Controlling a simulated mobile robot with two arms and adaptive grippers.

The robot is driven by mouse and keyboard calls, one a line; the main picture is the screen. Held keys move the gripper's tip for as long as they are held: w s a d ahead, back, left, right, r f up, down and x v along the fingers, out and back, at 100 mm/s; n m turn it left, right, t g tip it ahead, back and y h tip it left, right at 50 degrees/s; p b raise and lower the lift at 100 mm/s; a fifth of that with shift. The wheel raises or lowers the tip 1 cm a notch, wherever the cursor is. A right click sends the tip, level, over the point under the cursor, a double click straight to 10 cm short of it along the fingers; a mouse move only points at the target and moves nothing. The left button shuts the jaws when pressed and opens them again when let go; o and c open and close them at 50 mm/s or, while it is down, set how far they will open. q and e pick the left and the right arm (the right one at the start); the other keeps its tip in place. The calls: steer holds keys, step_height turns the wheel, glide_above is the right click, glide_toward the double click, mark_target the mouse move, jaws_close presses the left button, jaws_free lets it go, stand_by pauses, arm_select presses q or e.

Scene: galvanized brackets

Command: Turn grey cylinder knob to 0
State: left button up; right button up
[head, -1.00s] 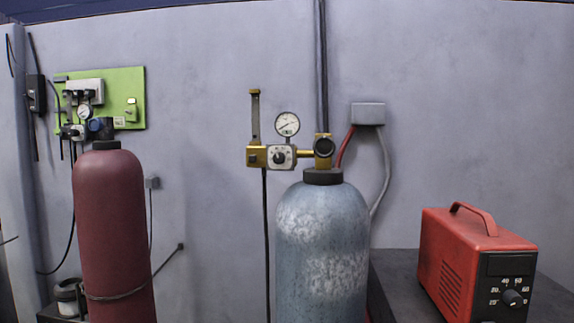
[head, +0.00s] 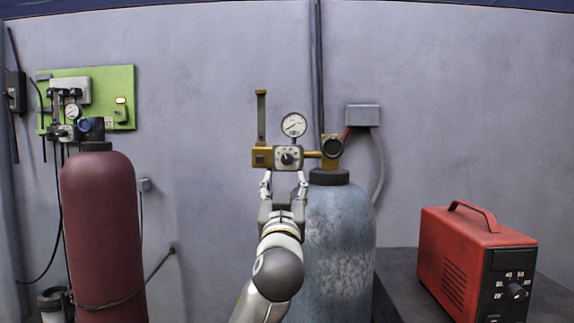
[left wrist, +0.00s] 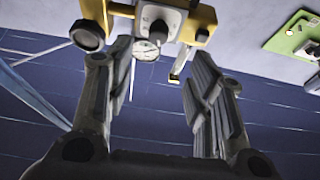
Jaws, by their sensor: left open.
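The grey cylinder (head: 340,235) stands upright against the wall, its paint worn pale. A brass regulator (head: 264,157) is fixed at its top, with a white dial plate carrying a small dark knob (head: 289,158). The knob also shows in the left wrist view (left wrist: 158,31). Its pointer and numbers are too small to read. A round gauge (head: 293,125) sits above it. My left gripper (head: 284,180) is open and empty just below the dial plate in the head view. In the left wrist view, the fingers (left wrist: 161,58) are spread, with the knob beyond their tips, apart from them. My right gripper is out of view.
A dark red cylinder (head: 103,225) stands at left, before a green panel (head: 122,88) with another gauge. A red box (head: 465,255) with its own dial rests on a dark bench (head: 398,280) at right. A grey wall box (head: 363,115) and cables are behind.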

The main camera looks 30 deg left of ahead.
mark_target(287, 162)
arm_select(q)
steer(key=p+x, duration=0.4)
steer(key=x, duration=0.5)
steer(key=shift+d, duration=0.1)
steer(key=shift+p+x, duration=0.35)
steer(key=shift+x, duration=0.6)
steer(key=shift+w+f, duration=0.1)
steer(key=shift+f, duration=0.1)
steer(key=shift+c, duration=0.2)
steer(key=c, duration=1)
